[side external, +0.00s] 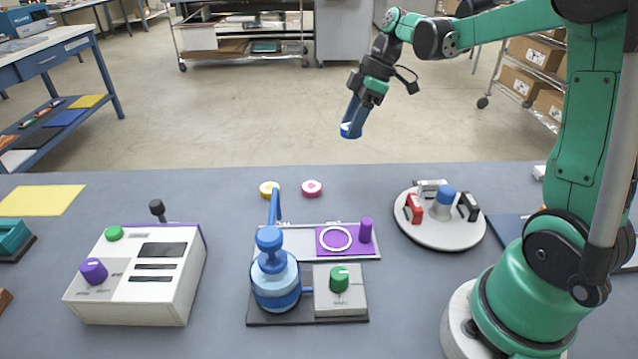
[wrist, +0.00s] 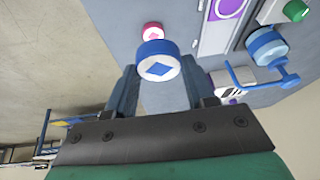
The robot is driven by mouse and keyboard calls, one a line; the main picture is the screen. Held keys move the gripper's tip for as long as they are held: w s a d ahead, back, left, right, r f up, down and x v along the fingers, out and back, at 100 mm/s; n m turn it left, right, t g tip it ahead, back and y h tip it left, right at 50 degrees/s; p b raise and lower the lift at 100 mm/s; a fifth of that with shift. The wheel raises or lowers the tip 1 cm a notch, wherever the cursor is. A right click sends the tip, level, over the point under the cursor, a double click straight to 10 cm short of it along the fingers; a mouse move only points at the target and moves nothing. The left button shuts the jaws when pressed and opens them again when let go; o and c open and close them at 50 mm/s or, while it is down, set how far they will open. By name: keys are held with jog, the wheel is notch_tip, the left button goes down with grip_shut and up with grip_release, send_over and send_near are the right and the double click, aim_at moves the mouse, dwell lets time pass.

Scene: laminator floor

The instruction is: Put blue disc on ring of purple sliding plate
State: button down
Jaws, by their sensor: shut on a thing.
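My gripper (side external: 352,122) is raised in the air above the far edge of the table, its fingers pointing down. It is shut on the blue disc (wrist: 158,62), which has a white face with a blue diamond and sits between the two fingertips in the wrist view. In the side view, the disc (side external: 350,131) shows small at the fingertips. The purple sliding plate (side external: 360,248) lies at mid-table, below the gripper and well apart from it. It bears a white ring (side external: 320,240), empty inside, and an upright purple knob (side external: 366,229) on its right.
A yellow disc (side external: 269,188) and a pink disc (side external: 312,188) lie behind the plate. A blue press (side external: 275,283) with a raised lever stands in front left of it, beside a green-knob box (side external: 340,302). A round white stand (side external: 438,237) is right, a control box (side external: 140,275) left.

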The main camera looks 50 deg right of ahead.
jog(key=r, duration=0.6)
jog(key=shift+s+a+r, duration=0.1)
jog(key=shift+a+r, duration=0.15)
jog(key=shift+a, duration=0.05)
jog(key=s+a+r+n+g, duration=0.1)
jog(key=s+a+n, duration=0.25)
jog(key=a, duration=0.25)
jog(key=s+a+n+g, duration=0.1)
jog(key=s+a+n, duration=0.2)
jog(key=a+n, duration=0.2)
send_over(332, 243)
jog(key=d, duration=0.1)
jog(key=shift+y, duration=0.3)
notch_tip(332, 243, down, 15)
jog(key=shift+d+f, duration=0.1)
jog(key=shift+f, duration=2.25)
jog(key=shift+f, duration=0.1)
